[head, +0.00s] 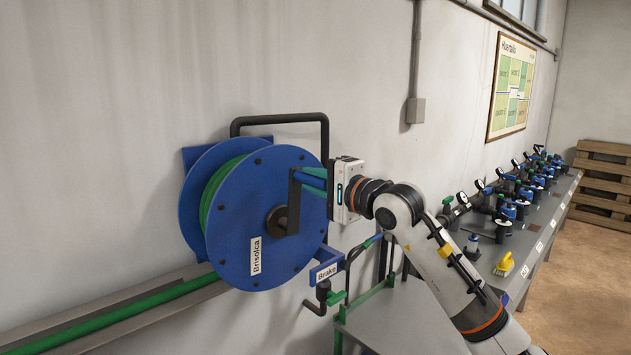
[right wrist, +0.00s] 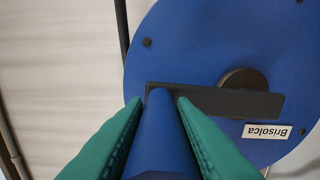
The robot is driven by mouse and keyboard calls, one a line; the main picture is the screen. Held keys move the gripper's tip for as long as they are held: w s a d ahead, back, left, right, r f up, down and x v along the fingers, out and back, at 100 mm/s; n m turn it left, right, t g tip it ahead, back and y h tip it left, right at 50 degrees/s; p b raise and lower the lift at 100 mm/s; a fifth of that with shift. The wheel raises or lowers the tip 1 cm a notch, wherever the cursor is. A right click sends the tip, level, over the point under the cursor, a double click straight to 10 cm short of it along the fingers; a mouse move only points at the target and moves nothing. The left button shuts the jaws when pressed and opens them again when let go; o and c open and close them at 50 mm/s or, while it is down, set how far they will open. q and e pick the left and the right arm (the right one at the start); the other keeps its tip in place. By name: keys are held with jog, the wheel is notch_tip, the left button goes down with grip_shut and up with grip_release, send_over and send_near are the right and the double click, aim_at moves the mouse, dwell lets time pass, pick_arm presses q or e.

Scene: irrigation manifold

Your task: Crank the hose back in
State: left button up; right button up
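The blue hose reel (head: 262,215), labelled Brisolca, is mounted on the wall, with green hose (head: 215,190) wound between its discs. A green hose length (head: 130,310) lies along the trough at lower left. A dark crank arm (head: 293,205) runs from the hub up to a blue handle, which shows in the right wrist view (right wrist: 160,130). My right gripper (head: 313,180) has its green fingers on either side of this handle and looks shut on it; the fingers also flank it in the right wrist view (right wrist: 160,105). My left gripper is not in view.
A bracket labelled Brake (head: 326,271) with a dark lever (head: 322,291) sits below the reel. A black tubular frame (head: 280,120) rises behind it.

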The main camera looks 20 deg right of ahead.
jog(key=shift+c, duration=0.9)
jog(key=a, duration=0.1)
jog(key=s+a+b, duration=0.1)
jog(key=a, duration=0.1)
jog(key=a+f+b, duration=0.1)
jog(key=shift+s+a, duration=0.4)
jog(key=shift+a, duration=0.15)
jog(key=shift+d, duration=0.1)
jog(key=a+b, duration=0.1)
jog(key=a+f+b, duration=0.1)
jog(key=s+a+f+b, duration=0.1)
jog(key=shift+s+a+f, duration=0.1)
jog(key=shift+a+f, duration=0.15)
jog(key=shift+a, duration=0.1)
jog(key=shift+s+a, duration=0.1)
jog(key=shift+a, duration=0.1)
